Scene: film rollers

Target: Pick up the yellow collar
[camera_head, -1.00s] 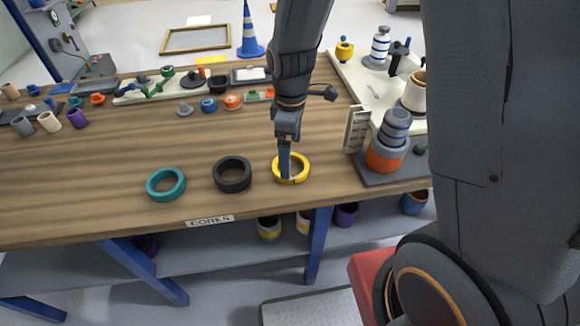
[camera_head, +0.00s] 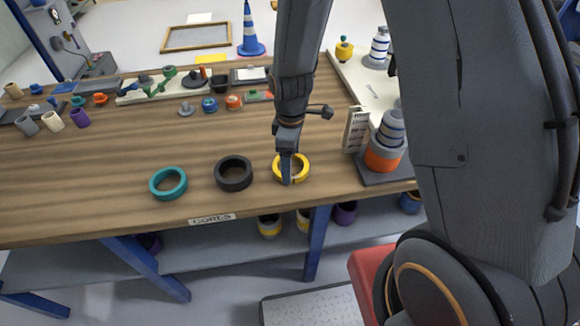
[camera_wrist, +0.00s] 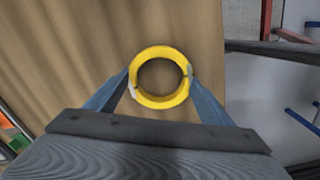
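The yellow collar (camera_head: 304,167) is a thick ring lying on the wooden table near its front edge, rightmost in a row of three rings. In the wrist view the collar (camera_wrist: 160,53) sits between my two blue-grey fingertips. My gripper (camera_head: 287,181) points down at the collar, and one finger hides part of its front left. In the wrist view the gripper (camera_wrist: 160,82) has one fingertip against each outer side of the ring, with no clear gap. The collar's underside is hidden, and it appears to rest on the table.
A black ring (camera_head: 234,187) and a teal ring (camera_head: 168,197) lie left of the collar. To the right are a white ribbed block (camera_head: 357,129) and a stacked orange-and-grey roller (camera_head: 384,157) on a dark plate. Small parts line the back. Bare wood lies between.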

